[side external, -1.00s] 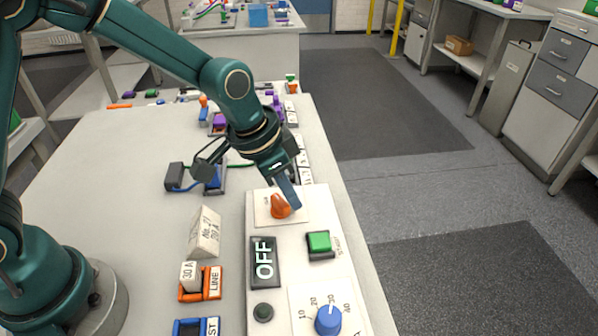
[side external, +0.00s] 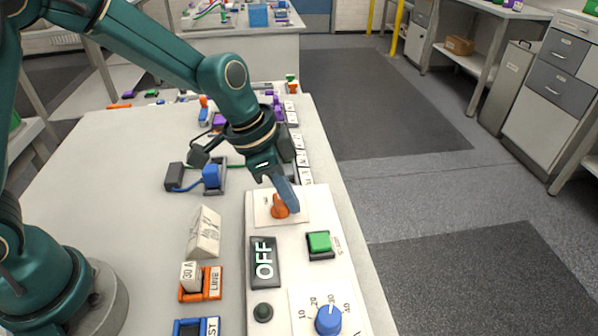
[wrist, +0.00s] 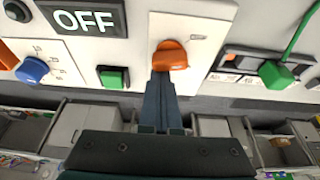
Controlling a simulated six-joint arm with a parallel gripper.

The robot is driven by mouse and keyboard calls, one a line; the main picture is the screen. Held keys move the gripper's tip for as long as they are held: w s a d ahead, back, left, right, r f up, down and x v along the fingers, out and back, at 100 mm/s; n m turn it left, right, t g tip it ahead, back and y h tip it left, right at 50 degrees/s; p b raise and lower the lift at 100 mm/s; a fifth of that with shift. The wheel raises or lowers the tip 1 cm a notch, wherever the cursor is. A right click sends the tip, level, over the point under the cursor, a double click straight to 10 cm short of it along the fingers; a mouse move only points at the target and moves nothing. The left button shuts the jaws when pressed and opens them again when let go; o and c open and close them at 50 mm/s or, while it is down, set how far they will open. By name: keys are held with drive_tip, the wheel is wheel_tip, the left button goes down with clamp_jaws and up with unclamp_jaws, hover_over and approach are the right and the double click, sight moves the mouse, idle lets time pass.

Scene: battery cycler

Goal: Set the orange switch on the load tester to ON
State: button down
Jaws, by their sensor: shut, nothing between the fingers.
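The orange switch (side external: 280,207) is a rotary knob on a pale plate at the far end of the load tester (side external: 284,233). In the wrist view the knob (wrist: 170,55) sits right at the fingertips. My gripper (side external: 293,207) is shut and empty, its tips down beside the right side of the knob, touching or nearly so; I cannot tell which. It also shows in the wrist view (wrist: 164,76). The tester's dark display (side external: 265,262) reads OFF. The plate's position labels are too small or hidden to read.
A green button (side external: 319,243) and a blue dial (side external: 328,319) are on the same panel, nearer the camera. A white block (side external: 204,232) and an orange LINE holder (side external: 201,284) stand left of the tester. The floor to the right is clear.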

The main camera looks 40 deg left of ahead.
drive_tip(key=shift+s+m+g+h, duration=0.15)
drive_tip(key=shift+m+g+h, duration=0.05)
drive_tip(key=shift+m, duration=0.65)
drive_tip(key=shift+s+m+g+h, duration=0.15)
drive_tip(key=shift+m+g+h, duration=0.05)
drive_tip(key=shift+m, duration=0.65)
drive_tip(key=shift+s+m+g, duration=0.15)
drive_tip(key=shift+m+g, duration=0.15)
drive_tip(key=shift+m, duration=0.6)
drive_tip(key=shift+s+m+g, duration=0.15)
drive_tip(key=shift+m+g, duration=0.15)
drive_tip(key=shift+m, duration=0.6)
idle(0.8)
drive_tip(key=shift+w+a, duration=0.1)
drive_tip(key=shift+a, duration=0.05)
drive_tip(key=shift+w+a, duration=0.5)
drive_tip(key=shift+a, duration=0.2)
drive_tip(key=shift+h, duration=0.3)
drive_tip(key=d, duration=0.2)
drive_tip(key=d+r, duration=0.1)
drive_tip(key=d, duration=0.1)
drive_tip(key=shift+d+r, duration=0.1)
drive_tip(key=shift+d, duration=0.3)
drive_tip(key=v, duration=0.9)
drive_tip(key=shift+s, duration=0.1)
